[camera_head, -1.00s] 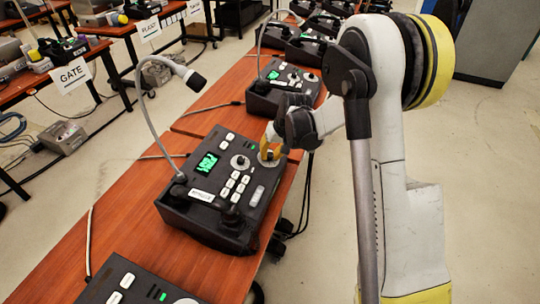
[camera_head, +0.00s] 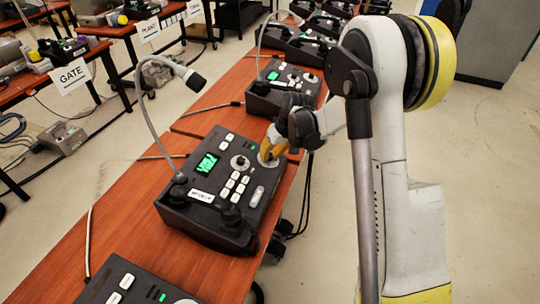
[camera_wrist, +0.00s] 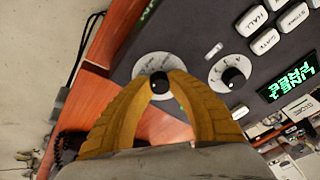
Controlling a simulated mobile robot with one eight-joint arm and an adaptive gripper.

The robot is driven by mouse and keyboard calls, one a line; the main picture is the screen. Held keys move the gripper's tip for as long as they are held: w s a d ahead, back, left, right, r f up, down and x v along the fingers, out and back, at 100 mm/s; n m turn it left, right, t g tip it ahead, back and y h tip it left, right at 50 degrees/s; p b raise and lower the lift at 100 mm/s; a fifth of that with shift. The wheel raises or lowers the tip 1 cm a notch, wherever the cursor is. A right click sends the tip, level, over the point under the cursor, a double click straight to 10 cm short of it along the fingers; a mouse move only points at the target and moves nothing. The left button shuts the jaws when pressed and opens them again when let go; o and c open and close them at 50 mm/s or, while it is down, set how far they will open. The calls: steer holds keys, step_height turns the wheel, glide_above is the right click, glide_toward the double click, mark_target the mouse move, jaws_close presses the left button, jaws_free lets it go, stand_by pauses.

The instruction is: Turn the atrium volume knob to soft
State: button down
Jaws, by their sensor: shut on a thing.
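The paging phone (camera_head: 221,178) is a dark console on the orange desk, with a green screen and a gooseneck microphone. My gripper (camera_head: 268,153) is over its far right corner. In the wrist view, the yellow fingers (camera_wrist: 160,88) are closed on either side of a small black knob (camera_wrist: 159,83) at the centre of a white dial (camera_wrist: 150,64). A second black knob (camera_wrist: 233,77) on its own white dial is apart from the fingers. The label plate on the console (camera_head: 201,196) is too small to read. The fingers hide part of the gripped knob's dial.
Another console (camera_head: 283,90) stands behind on the same row of desks, and part of one (camera_head: 130,285) shows in front. The gooseneck microphone (camera_head: 160,110) arches left of my gripper. Open floor (camera_head: 480,180) lies to the right.

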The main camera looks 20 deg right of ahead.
steer(key=c, duration=1.2)
jaws_free()
steer(key=v, duration=1.2)
steer(key=s+a+r+m+t+h, duration=0.1)
steer(key=s+a+r+t+h, duration=0.1)
steer(key=s+r, duration=0.9)
steer(key=s+f+m+t, duration=0.1)
steer(key=s+f+t, duration=0.1)
steer(key=s, duration=1.3)
steer(key=shift+s+a+f+m+h, duration=0.2)
steer(key=shift+a+f+m+h, duration=0.1)
steer(key=shift+a+h, duration=0.15)
